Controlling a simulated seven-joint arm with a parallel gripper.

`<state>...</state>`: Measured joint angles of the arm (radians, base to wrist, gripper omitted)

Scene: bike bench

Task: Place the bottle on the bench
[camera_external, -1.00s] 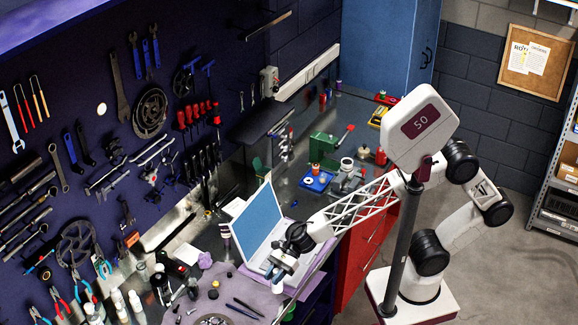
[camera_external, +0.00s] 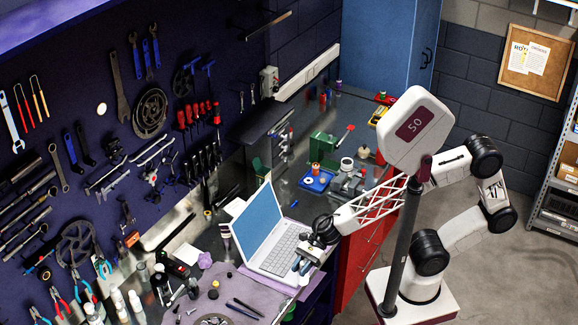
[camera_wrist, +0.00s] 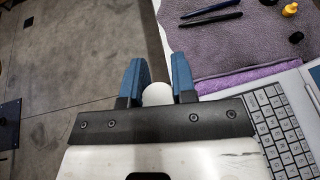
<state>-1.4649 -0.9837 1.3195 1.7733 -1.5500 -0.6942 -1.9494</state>
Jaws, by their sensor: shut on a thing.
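My gripper (camera_external: 302,265) is shut on a white, round-topped thing, which I take to be the bottle (camera_wrist: 157,94). Only its top shows between the blue fingers in the wrist view; a small white part (camera_external: 303,281) shows under the fingers in the external view. My gripper is at the front edge of the bench (camera_external: 213,240), beside the laptop's right front corner. In the wrist view the bottle is close to the line between bench and floor. Whether it touches anything below cannot be told.
An open laptop (camera_external: 280,247) lies on a purple cloth (camera_external: 262,293) beside my gripper. Several white bottles (camera_external: 118,302) stand at the bench's left end. Pens and small parts lie on the cloth. A blue tray (camera_external: 316,181) and a vise are farther back. Bare floor (camera_wrist: 60,60) is beyond the edge.

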